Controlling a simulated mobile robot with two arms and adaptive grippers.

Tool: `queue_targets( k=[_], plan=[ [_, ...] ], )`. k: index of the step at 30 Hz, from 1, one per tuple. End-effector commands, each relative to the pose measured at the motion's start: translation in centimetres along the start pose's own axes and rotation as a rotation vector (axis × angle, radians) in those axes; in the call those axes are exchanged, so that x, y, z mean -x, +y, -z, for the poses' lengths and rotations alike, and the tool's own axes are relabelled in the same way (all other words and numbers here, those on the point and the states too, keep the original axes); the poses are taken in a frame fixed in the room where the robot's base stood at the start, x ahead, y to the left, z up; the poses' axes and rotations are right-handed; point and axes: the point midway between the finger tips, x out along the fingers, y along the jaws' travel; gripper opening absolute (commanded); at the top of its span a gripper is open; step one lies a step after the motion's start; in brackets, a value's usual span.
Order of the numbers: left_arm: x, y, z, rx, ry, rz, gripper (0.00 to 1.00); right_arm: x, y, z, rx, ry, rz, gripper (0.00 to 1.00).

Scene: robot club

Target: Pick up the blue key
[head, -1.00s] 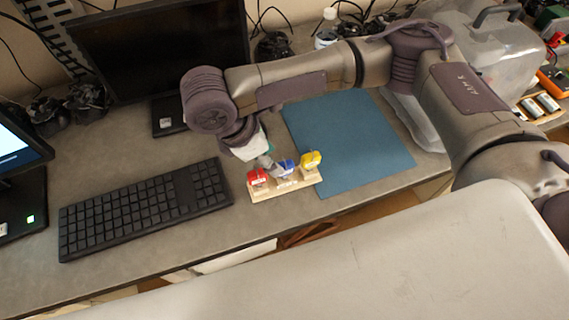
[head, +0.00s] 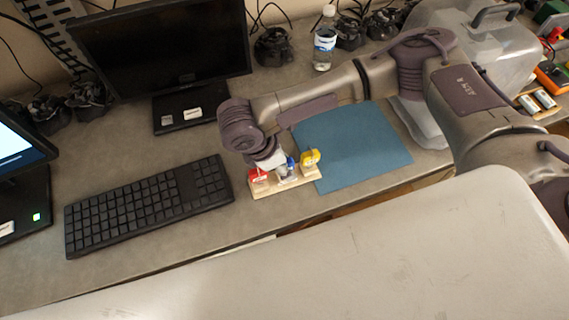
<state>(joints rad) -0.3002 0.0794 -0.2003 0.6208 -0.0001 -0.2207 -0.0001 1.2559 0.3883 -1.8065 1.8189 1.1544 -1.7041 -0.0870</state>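The blue key (head: 291,167) stands in the middle of a small wooden holder (head: 290,187), between a red key (head: 258,175) on the left and a yellow key (head: 310,157) on the right. My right gripper (head: 283,172) is at the blue key, reaching down from above and behind. It hides part of the key, and its fingers are too small and covered to tell whether they are closed on it. The blue key still appears to be in the holder. My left gripper is not in view.
A black keyboard (head: 150,205) lies left of the holder and a blue mat (head: 355,150) lies to its right. A monitor (head: 160,50) and a water bottle (head: 324,40) stand behind.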

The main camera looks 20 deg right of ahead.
Motion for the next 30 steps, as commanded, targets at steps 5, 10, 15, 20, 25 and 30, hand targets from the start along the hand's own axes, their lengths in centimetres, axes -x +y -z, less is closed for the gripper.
queue_targets(
  k=[5, 10, 15, 20, 25, 30],
  plan=[
    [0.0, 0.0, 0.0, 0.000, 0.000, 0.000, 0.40, 0.0, 0.0, 0.0, 0.000, 0.000, 0.000, 0.11],
    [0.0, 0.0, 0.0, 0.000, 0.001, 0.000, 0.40, 0.1, 0.0, 0.0, 0.000, 0.000, 0.000, 0.00],
    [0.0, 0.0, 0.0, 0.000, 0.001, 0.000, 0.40, 0.1, 0.0, 0.0, 0.000, 0.000, 0.000, 0.00],
    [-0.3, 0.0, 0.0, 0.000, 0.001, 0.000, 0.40, 0.5, 0.1, -0.1, -0.001, 0.002, -0.002, 0.00],
    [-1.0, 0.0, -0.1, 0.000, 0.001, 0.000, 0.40, 2.3, 0.1, -0.9, -0.001, 0.002, -0.003, 0.00],
    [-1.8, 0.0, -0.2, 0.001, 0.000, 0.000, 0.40, 4.2, -1.6, -3.0, 0.002, 0.002, 0.000, 0.00]
  ],
)
